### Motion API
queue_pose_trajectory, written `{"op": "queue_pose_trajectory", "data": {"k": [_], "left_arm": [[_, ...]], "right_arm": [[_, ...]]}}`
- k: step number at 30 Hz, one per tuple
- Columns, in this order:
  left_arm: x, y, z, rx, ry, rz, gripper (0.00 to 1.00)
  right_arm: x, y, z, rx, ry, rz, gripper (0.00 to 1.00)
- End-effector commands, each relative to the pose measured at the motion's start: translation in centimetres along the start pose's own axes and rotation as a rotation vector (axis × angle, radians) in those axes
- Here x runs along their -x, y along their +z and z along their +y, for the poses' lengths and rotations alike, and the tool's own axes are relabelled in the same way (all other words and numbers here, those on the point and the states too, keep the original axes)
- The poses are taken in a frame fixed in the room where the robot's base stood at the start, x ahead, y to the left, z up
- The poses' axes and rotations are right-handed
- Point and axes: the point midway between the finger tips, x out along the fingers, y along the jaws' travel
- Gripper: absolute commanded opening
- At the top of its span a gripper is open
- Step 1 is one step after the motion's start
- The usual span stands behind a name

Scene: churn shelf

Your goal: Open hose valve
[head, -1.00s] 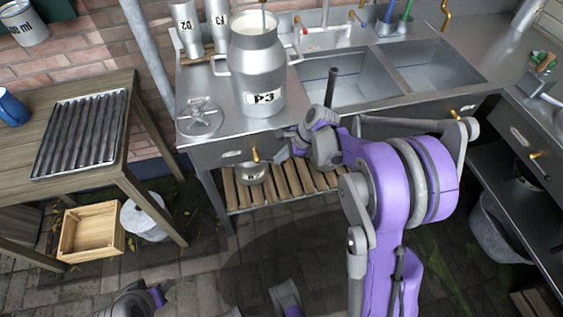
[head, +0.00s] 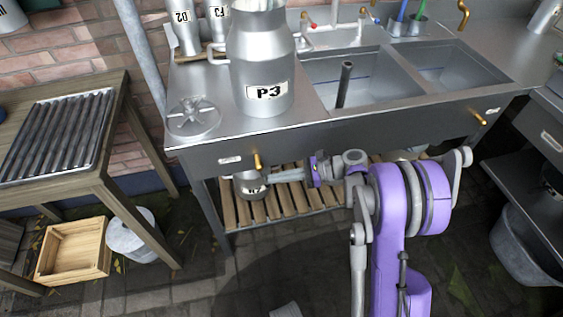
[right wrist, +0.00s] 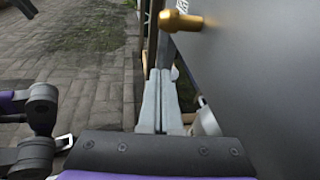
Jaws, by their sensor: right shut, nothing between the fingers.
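A brass handle (head: 257,160) sits on the front panel of the steel sink counter, beside a white label. A brass knob with a label also shows close up at the top of the right wrist view (right wrist: 180,21). I cannot tell whether this is the hose valve. Another brass handle (head: 479,117) is farther right on the same panel. My right gripper (head: 274,178) is shut and empty, pointing left, just below and right of the first handle. In the right wrist view its fingers (right wrist: 157,98) are together, apart from the knob. My left gripper is not in view.
A P3 churn (head: 262,58) and a round spoked steel piece (head: 193,117) stand on the counter (head: 300,118). Below is a slatted wooden shelf (head: 290,201). A table with a ribbed tray, a wooden crate (head: 74,251) and a bucket are left.

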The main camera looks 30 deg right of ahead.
Motion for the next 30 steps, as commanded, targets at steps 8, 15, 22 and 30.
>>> {"op": "queue_pose_trajectory", "data": {"k": [8, 15, 22, 30], "left_arm": [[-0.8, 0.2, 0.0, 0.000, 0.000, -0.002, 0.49], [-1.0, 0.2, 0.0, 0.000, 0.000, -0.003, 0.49], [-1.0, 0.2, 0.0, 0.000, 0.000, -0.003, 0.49], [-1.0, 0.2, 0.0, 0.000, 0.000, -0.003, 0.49]], "right_arm": [[-1.0, -0.4, 0.2, 0.000, 0.000, 0.004, 0.00], [-1.4, -0.5, 0.3, 0.001, 0.001, 0.005, 0.00], [-1.5, -0.5, 0.3, 0.001, 0.002, 0.006, 0.00], [-1.6, -0.5, 0.4, 0.001, 0.003, 0.006, 0.00]]}}
